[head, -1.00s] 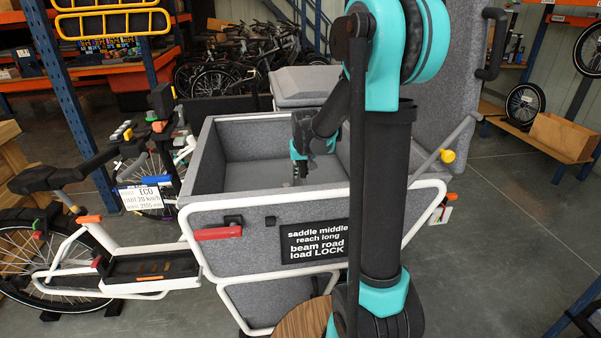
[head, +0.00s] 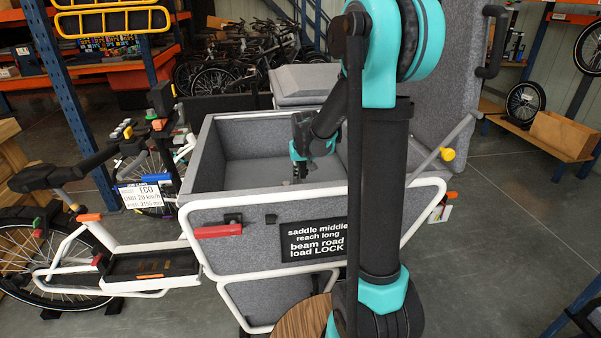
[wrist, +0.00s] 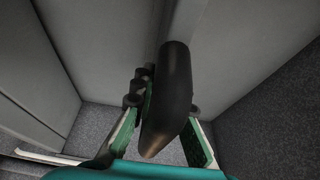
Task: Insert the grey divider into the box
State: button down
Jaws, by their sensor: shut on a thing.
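The grey felt-sided box (head: 262,216) of the cargo bike stands open in the middle of the head view. My gripper (head: 301,172) is low inside it, toward the right part of the opening. In the wrist view my gripper (wrist: 165,143) is shut on a dark rounded handle (wrist: 168,95), which lies between its green finger pads. Grey panels surround the handle in that view. I cannot tell clearly which surface is the grey divider and which are box walls. My arm hides the box's right part in the head view.
A tall grey panel (head: 448,85) with a black handle stands at the right. A grey lidded case (head: 300,82) is behind the box. The bike's saddle (head: 42,177) and handlebar are at the left. The floor at the right (head: 500,240) is clear.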

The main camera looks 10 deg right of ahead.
jog(key=shift+f, duration=0.4)
dwell(0.4)
jog(key=c, duration=1.5)
grip_release()
jog(key=shift+o, duration=0.2)
